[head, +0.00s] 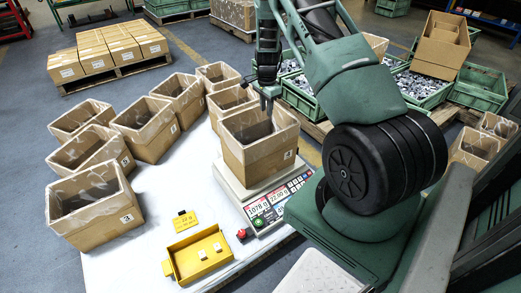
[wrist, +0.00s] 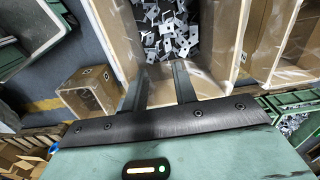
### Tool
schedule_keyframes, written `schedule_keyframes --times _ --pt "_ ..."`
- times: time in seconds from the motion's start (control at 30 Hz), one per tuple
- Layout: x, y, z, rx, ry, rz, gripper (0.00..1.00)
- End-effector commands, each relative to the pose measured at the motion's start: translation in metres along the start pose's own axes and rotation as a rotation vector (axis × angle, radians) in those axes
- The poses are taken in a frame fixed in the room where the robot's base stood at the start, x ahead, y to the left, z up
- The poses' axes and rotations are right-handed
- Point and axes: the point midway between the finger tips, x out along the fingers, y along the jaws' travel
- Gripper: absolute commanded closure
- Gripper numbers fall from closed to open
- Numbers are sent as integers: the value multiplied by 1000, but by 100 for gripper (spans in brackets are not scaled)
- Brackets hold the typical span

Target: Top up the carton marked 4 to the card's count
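An open brown carton (head: 258,150) stands on the scale (head: 240,193); the small mark on its label is too small to read for certain. My gripper (head: 268,100) points down over this carton's opening. In the wrist view my gripper (wrist: 162,72) has its two fingers apart with nothing visible between them. Below them a carton holds grey metal brackets (wrist: 172,30). The yellow card (head: 184,220) stands on the white table, its print hard to read. The scale's lit display (head: 258,206) seems to show 1078 g, with a smaller count beside it.
Several open cartons (head: 90,208) stand on the white table (head: 150,262) to the left and behind. A yellow tray (head: 185,272) with a few small pale pieces lies in front, near a red button (head: 241,233). Green crates of metal parts (head: 420,84) stand behind my arm.

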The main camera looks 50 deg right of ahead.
Motion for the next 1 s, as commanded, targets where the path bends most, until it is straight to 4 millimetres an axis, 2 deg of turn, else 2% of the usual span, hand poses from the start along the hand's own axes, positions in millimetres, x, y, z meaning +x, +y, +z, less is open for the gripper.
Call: schedule_keyframes --times 0.17,0.33,0.47,0.8,1.0 --pt "-1 0 0 0 0 0 72" --pt "-16 -1 0 0 1 -2 72" --pt "-42 -1 0 0 1 -4 72" --pt "-122 0 0 0 1 -3 72" --pt "-157 -1 0 -1 1 -3 72"
